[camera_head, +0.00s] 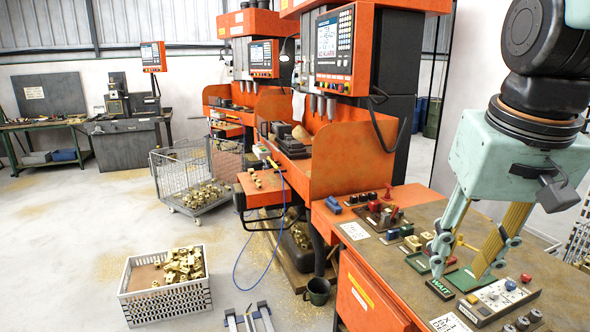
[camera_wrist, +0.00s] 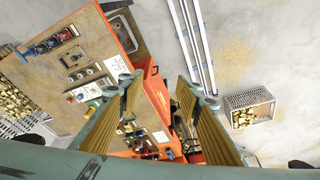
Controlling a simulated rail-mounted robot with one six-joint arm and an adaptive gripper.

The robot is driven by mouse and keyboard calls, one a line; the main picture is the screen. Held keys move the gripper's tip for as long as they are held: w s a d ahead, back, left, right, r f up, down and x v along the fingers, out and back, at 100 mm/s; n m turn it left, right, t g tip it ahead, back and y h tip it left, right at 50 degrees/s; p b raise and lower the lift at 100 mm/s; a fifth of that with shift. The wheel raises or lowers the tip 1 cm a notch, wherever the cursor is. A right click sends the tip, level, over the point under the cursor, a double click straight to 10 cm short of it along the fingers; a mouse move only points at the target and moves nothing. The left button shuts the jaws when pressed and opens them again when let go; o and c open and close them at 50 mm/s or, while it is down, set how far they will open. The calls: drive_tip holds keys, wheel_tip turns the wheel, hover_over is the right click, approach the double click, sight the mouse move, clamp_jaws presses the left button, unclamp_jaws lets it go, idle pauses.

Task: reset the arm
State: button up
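My gripper (camera_head: 459,276) is at the right of the head view, pointing down over the brown-topped orange workbench (camera_head: 440,225). Its two fingers are apart, with nothing seen between them. In the wrist view my gripper (camera_wrist: 157,88) also shows open and empty, with ribbed tan inner pads. In the head view the fingertips overlap the bench controls, and I cannot tell the exact height above them.
A control panel (camera_head: 495,297) with buttons and several switches (camera_head: 385,215) cover the bench. Orange drilling machines (camera_head: 345,150) stand behind. A white crate (camera_head: 165,298) of brass parts and a wire cart (camera_head: 195,180) stand on the floor. Floor at left is mostly clear.

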drive_tip(key=s+a+f+n, duration=0.1)
drive_tip(key=s+a, duration=0.1)
drive_tip(key=s, duration=0.5)
drive_tip(key=s+a+f+t+b, duration=0.1)
drive_tip(key=s+a+f, duration=0.1)
drive_tip(key=s, duration=0.5)
drive_tip(key=shift+a+f+n, duration=0.2)
drive_tip(key=shift+a+n, duration=0.2)
drive_tip(key=shift+a, duration=0.15)
drive_tip(key=shift+c, duration=0.8)
